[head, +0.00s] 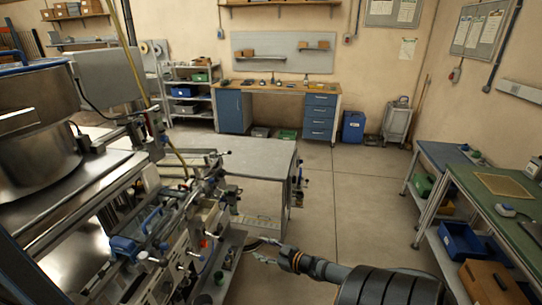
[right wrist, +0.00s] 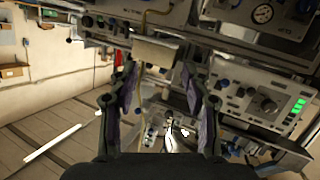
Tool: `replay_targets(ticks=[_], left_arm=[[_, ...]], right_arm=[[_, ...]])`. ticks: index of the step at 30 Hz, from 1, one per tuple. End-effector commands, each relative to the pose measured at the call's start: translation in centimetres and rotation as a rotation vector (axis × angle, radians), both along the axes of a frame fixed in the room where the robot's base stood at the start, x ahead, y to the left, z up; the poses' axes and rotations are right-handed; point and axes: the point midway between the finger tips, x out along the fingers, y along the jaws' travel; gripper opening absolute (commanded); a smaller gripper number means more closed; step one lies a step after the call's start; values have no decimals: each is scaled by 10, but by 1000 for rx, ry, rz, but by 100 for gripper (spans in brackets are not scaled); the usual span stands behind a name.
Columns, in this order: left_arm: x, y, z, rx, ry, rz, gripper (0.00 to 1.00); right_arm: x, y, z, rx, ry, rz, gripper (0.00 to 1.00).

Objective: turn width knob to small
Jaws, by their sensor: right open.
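A control panel (right wrist: 228,88) with a large round dark knob (right wrist: 266,103) and a column of green lights (right wrist: 298,108) shows at the right of the right wrist view. I cannot tell from any label whether this knob is the width knob, and its setting is too small to read. My right gripper (head: 270,250) reaches in from the lower right in the head view, beside the machine (head: 180,250). It is open and empty, with its two fingers (right wrist: 160,100) apart, and the knob lies to the right of them, not between them. My left gripper is not in view.
A pressure gauge (right wrist: 263,14) sits above the panel. Knobs, valves and fittings crowd the machine's front. A grey cabinet (head: 260,160) stands behind the gripper in the head view. A green-topped bench (head: 500,215) is at the right, with clear floor (head: 345,220) between.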

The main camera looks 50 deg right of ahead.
Motion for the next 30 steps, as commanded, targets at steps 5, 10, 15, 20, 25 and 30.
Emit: replay_targets(ticks=[5,10,15,20,25,30], left_arm=[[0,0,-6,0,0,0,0],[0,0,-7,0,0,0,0],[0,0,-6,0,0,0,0],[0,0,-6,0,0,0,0],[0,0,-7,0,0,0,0],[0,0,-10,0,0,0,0]], right_arm=[[-6,-4,-21,-5,29,-27,48],[-9,-5,-26,-8,39,-36,48],[-9,-5,-26,-8,39,-36,48],[-9,-5,-25,-8,39,-36,48],[-9,-5,-25,-8,39,-36,48],[-22,-10,-56,-12,95,-83,48]])
